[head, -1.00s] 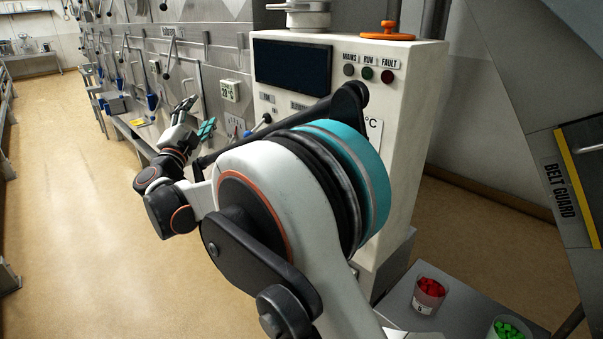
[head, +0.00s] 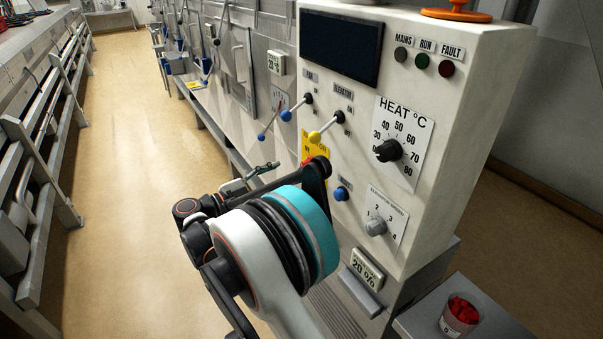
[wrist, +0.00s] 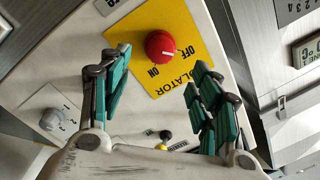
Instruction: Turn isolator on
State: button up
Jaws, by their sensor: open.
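The isolator is a red round knob (wrist: 160,44) on a yellow plate (wrist: 205,42) marked OFF and ON. Its pale mark appears to point toward OFF. My gripper (wrist: 155,75) is open and empty, its teal-padded fingers spread on either side of the lower part of the plate. The knob lies beyond the fingertips, and I see no contact. In the head view the yellow plate (head: 316,148) is on the cabinet's left side, and my arm partly covers the plate and red knob (head: 308,161). My gripper (head: 250,178) is largely hidden behind the arm there.
The control cabinet (head: 440,130) carries a heat dial (head: 389,150), a speed dial (head: 376,226), a blue-tipped lever (head: 287,115) and a yellow-tipped lever (head: 315,136). A tub of red pieces (head: 460,317) stands at lower right. The floor aisle (head: 130,150) at left is clear.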

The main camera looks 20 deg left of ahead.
aim_at(303, 170)
jog(key=b+x, duration=0.1)
jog(key=x, duration=0.7)
jog(key=shift+w+d+b, duration=0.1)
jog(key=shift+b, duration=0.25)
jog(key=c, duration=1)
